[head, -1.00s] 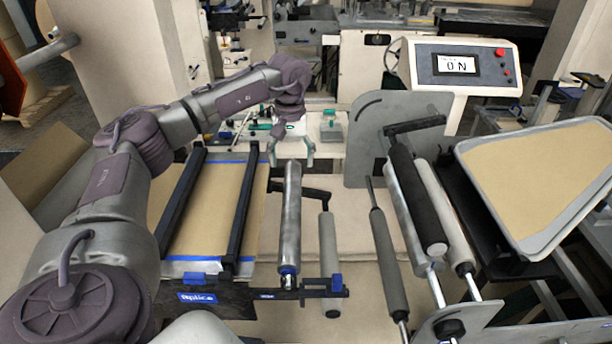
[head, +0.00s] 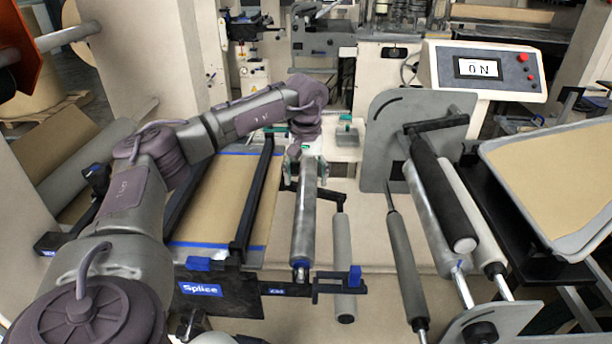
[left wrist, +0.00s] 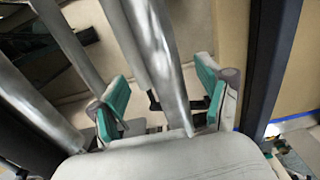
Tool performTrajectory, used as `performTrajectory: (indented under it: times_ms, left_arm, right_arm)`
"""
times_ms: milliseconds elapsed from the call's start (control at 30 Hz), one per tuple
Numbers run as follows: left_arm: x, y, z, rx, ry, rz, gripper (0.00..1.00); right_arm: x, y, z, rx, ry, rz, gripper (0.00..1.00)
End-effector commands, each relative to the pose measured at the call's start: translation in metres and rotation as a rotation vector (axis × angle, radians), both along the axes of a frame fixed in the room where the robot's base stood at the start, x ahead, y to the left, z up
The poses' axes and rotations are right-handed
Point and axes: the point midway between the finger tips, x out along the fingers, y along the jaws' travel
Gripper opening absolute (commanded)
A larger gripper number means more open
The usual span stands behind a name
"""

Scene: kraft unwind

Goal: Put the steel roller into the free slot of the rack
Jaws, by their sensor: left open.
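The steel roller (head: 304,222) is a shiny cylinder lying lengthwise in the middle, right of the splice table, its near end at a black bracket with blue parts (head: 335,284). My left gripper (head: 305,170) is open at the roller's far end, with a green-padded finger on each side. In the left wrist view the shiny roller (left wrist: 160,55) runs between the open fingers of the gripper (left wrist: 160,112), with gaps visible beside it. A roller stand (head: 395,110) with a grey side plate is at right. I cannot make out which slot is free. My right gripper is not in view.
A grey roller (head: 342,255) lies just right of the steel roller. A thin dark roller (head: 405,262) and a black roller (head: 436,185) are further right. The splice table (head: 222,205) with black rails is left. A tray (head: 560,180) stands at far right.

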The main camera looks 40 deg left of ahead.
Motion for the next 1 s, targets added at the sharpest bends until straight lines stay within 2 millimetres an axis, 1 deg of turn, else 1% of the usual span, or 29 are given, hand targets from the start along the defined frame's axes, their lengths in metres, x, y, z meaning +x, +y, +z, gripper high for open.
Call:
performTrajectory:
  times_ms: [33, 200, 600, 733, 1000]
  left_arm:
    - [0.000, 0.000, -0.012, 0.000, 0.000, 0.000, 0.77]
    - [0.000, 0.000, -0.032, 0.001, 0.001, 0.000, 0.77]
    - [0.000, 0.000, -0.075, 0.001, 0.001, 0.000, 0.77]
    - [0.000, 0.000, -0.081, 0.001, 0.001, 0.000, 0.77]
    - [0.000, 0.000, -0.082, 0.000, 0.000, 0.000, 0.77]
  right_arm:
    - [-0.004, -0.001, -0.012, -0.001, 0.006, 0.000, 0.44]
    - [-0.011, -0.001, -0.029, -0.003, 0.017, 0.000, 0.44]
    - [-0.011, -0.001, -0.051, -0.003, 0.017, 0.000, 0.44]
    - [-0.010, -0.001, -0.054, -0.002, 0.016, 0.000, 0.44]
    - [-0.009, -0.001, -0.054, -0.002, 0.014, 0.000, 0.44]
